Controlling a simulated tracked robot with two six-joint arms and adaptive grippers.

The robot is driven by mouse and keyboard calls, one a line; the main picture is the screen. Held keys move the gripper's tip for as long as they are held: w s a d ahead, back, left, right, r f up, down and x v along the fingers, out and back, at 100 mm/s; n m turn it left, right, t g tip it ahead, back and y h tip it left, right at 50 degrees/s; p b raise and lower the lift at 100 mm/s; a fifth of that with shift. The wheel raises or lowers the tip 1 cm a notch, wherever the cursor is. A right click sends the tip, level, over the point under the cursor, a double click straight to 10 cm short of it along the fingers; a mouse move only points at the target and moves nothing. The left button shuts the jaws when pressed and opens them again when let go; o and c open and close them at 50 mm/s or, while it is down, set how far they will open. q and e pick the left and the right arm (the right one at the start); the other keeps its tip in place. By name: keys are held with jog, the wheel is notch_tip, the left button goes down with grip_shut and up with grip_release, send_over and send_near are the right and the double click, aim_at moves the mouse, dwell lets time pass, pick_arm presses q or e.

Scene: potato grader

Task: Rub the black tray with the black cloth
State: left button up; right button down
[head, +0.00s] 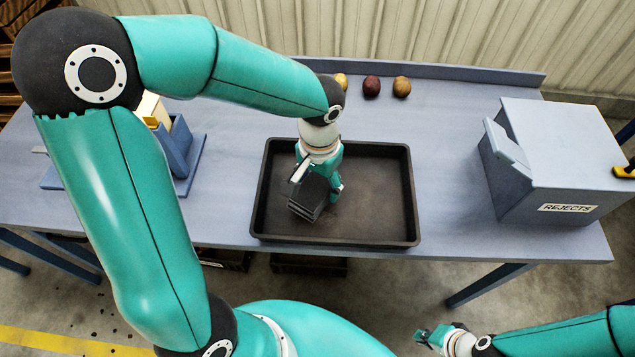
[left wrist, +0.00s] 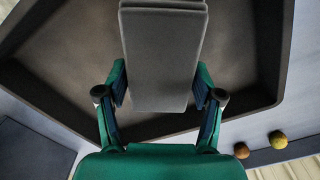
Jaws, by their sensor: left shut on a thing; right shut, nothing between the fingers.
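The black tray (head: 410,190) lies in the middle of the bench, a shallow rectangle with a raised rim. My left gripper (head: 325,183) is over the left half of the tray, pointing down. It is shut on the black cloth (head: 311,198), a folded dark pad. In the left wrist view the cloth (left wrist: 165,60) sits between the two fingers, with the tray (left wrist: 60,75) behind it. I cannot tell whether the cloth touches the tray floor. My right gripper (head: 432,337) is shut and empty, low in front of the bench, away from the tray.
A yellowish potato (head: 341,80), a dark red potato (head: 371,86) and a brown potato (head: 402,87) lie behind the tray. A grey REJECTS box (head: 560,150) stands at the right. A blue holder (head: 178,145) stands at the left, partly hidden by my arm.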

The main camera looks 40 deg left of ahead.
pick_arm(q)
jog(key=shift+r+p, duration=0.5)
jog(key=shift+r, duration=0.6)
jog(key=shift+r+p, duration=1.1)
jog(key=shift+r, duration=0.45)
